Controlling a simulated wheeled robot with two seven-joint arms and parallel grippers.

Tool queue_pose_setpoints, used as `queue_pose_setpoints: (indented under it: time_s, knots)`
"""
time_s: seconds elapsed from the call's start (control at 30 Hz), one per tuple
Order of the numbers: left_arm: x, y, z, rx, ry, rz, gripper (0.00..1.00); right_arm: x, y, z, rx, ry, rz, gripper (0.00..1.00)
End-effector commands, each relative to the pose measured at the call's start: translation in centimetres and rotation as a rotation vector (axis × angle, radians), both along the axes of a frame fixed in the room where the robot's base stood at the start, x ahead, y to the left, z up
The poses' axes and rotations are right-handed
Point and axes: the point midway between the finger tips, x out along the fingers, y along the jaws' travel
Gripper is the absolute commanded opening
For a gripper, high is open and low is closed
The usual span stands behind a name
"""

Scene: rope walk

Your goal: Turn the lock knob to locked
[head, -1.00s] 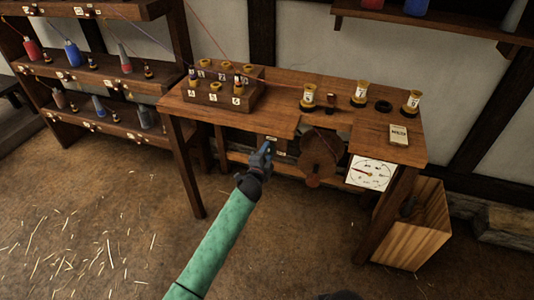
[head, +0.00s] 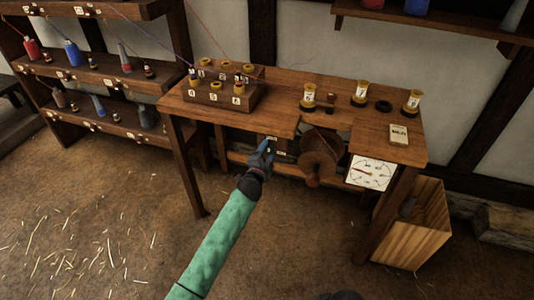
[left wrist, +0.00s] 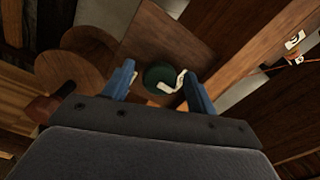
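The lock knob (left wrist: 156,73) appears in the left wrist view as a dark green disc on a brown wooden panel. A bent cream piece (left wrist: 180,82) lies across its edge; I cannot read its setting. My left gripper (left wrist: 160,72) is open, with one blue finger on each side of the knob. No contact is clear. In the head view, my left gripper (head: 266,148) is under the front edge of the workbench (head: 290,118) and hides the knob.
A wooden wheel (head: 319,153) and white dial (head: 370,172) are right of the gripper. Numbered spools (head: 308,98) and a peg block (head: 215,95) stand on the bench. A wooden box (head: 415,230) stands at the right. The floor in front is mostly clear.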

Motion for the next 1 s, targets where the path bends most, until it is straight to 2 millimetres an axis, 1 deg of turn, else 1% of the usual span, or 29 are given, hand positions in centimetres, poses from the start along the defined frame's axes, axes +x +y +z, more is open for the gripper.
queue_pose_setpoints:
  time_s: [0.17, 0.27, 0.6, 0.7, 0.83, 1.0]
  knots:
    - [-0.1, 0.0, 0.0, 0.000, 0.000, -0.001, 0.57, -0.1, 0.0, 0.0, 0.000, 0.001, 0.000, 0.36]
    - [-0.7, 0.2, -0.1, 0.001, 0.000, 0.000, 0.57, 0.0, 0.1, -0.2, 0.004, -0.002, -0.002, 0.36]
    - [-5.4, 1.7, -0.2, 0.000, 0.001, 0.000, 0.57, 0.5, 1.8, -1.2, 0.041, -0.031, 0.003, 0.36]
    - [-6.5, 2.1, -0.1, 0.000, 0.000, -0.001, 0.57, 0.7, 2.1, -1.6, 0.048, -0.038, 0.004, 0.36]
    - [-7.3, 2.4, -0.1, 0.000, 0.000, 0.000, 0.57, 0.8, 2.2, -2.1, 0.050, -0.040, 0.007, 0.36]
    - [-7.4, 2.4, 0.0, 0.000, 0.000, 0.000, 0.57, 0.8, 1.9, -2.1, 0.042, -0.042, 0.013, 0.36]
